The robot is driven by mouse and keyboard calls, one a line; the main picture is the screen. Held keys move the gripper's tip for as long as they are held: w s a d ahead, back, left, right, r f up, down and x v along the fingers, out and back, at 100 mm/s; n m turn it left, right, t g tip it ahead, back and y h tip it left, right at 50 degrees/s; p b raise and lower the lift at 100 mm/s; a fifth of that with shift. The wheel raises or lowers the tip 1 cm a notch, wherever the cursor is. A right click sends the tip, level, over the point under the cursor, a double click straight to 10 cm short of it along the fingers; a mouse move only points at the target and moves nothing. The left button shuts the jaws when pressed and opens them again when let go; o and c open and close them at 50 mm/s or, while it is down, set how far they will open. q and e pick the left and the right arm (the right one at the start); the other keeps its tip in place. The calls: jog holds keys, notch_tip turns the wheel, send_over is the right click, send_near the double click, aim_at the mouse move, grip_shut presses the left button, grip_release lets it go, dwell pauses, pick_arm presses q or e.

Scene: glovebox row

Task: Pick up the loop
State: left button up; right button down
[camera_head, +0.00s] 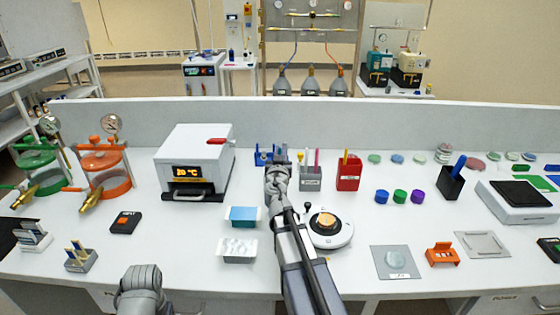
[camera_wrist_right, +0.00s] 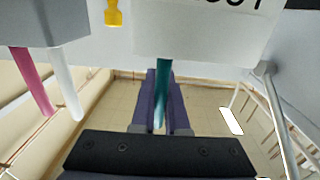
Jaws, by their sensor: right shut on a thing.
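The loop (camera_wrist_right: 160,95) is a thin teal stick in the right wrist view. It runs from a white-fronted holder (camera_wrist_right: 210,35) with partly cut-off lettering down between the fingers. My right gripper (camera_wrist_right: 160,127) is shut on the loop. The loop's far end is hidden by the holder, so I cannot tell how deep it sits. In the head view my right gripper (camera_head: 277,163) is at the back of the bench, and my own wrist hides the loop and most of its holder. My left arm shows at the bottom left, with no fingers visible.
Beside the right gripper stands a grey holder (camera_head: 311,180) with pink and white sticks. A red holder (camera_head: 348,174) is further right and a blue rack (camera_head: 264,157) is close on the left. A round white device (camera_head: 328,236) sits by my right forearm.

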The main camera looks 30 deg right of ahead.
pick_arm(q)
notch_tip(320, 180, up, 10)
jog(key=p, duration=1)
jog(key=shift+c, duration=0.4)
